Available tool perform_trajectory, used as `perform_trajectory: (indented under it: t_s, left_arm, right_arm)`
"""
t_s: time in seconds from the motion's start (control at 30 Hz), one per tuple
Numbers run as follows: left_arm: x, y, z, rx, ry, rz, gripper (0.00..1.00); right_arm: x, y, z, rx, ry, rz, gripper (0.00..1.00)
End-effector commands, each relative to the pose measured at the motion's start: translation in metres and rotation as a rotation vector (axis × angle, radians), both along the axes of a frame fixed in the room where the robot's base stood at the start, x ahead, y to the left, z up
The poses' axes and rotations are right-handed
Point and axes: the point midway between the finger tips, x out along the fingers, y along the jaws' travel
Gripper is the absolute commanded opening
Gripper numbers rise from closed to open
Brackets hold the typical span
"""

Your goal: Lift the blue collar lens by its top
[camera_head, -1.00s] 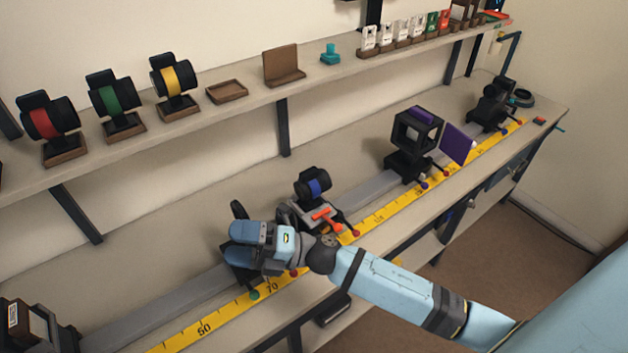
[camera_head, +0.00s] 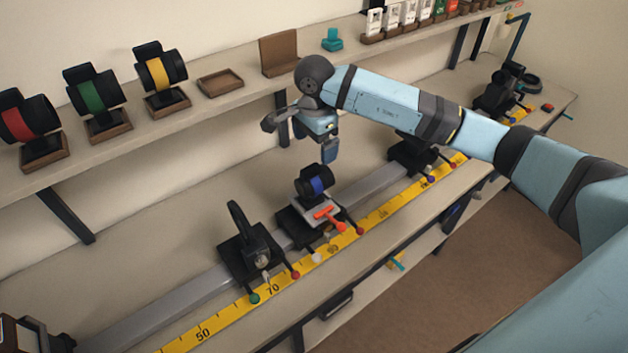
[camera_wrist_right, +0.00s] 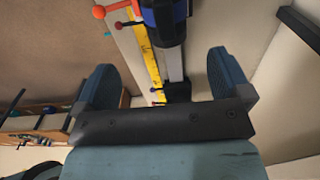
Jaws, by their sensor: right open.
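The blue collar lens (camera_head: 314,184) is a black cylinder with a blue band. It sits upright in a carriage (camera_head: 312,215) with an orange-red handle on the rail. My right gripper (camera_head: 322,152) is above the lens, pointing down, apart from it. In the right wrist view the gripper (camera_wrist_right: 165,85) is open and empty, its two blue fingers wide apart. The lens (camera_wrist_right: 165,20) shows there at the top edge, partly cut off, beyond the fingers. My left gripper is not in view.
An empty black holder (camera_head: 250,250) stands on the rail to the left. A yellow ruler (camera_head: 375,218) runs along the rail's front. The shelf behind holds red, green and yellow collar lenses (camera_head: 160,75) and an empty wooden tray (camera_head: 221,82). My arm hides part of the right side.

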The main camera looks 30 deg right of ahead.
Motion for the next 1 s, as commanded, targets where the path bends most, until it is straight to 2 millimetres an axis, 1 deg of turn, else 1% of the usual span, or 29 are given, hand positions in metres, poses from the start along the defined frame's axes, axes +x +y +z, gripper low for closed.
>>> perform_trajectory:
  t_s: [0.03, 0.1, 0.2, 0.3, 0.43, 0.53, 0.7, 0.8, 0.9, 1.0]
  left_arm:
    - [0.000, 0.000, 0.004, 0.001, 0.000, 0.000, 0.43]
    - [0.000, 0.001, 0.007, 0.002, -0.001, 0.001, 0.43]
    - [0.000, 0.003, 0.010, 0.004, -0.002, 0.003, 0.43]
    - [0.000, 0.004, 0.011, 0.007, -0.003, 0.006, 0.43]
    - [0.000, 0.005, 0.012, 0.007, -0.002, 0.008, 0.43]
    - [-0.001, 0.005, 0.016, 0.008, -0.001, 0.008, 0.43]
    - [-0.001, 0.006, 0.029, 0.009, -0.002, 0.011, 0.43]
    - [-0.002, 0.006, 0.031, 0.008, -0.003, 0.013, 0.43]
    - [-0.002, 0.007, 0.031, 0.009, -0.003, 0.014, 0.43]
    - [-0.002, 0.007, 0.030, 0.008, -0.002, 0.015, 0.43]
  right_arm:
    - [-0.002, 0.000, -0.011, 0.001, 0.007, -0.001, 0.96]
    - [-0.001, 0.001, -0.025, 0.002, 0.007, 0.000, 0.96]
    - [-0.001, 0.001, -0.044, 0.003, 0.006, -0.001, 0.96]
    - [0.000, 0.001, -0.057, 0.003, 0.005, -0.001, 0.96]
    - [0.000, 0.001, -0.065, 0.006, 0.003, 0.000, 0.96]
    - [0.002, 0.001, -0.072, 0.006, 0.004, -0.002, 0.96]
    - [0.007, -0.001, -0.098, 0.007, 0.006, -0.002, 0.96]
    - [0.007, -0.002, -0.111, 0.005, 0.005, -0.002, 0.96]
    - [0.008, -0.001, -0.117, 0.007, 0.002, 0.000, 0.96]
    - [0.008, -0.002, -0.118, 0.006, 0.001, 0.000, 0.96]
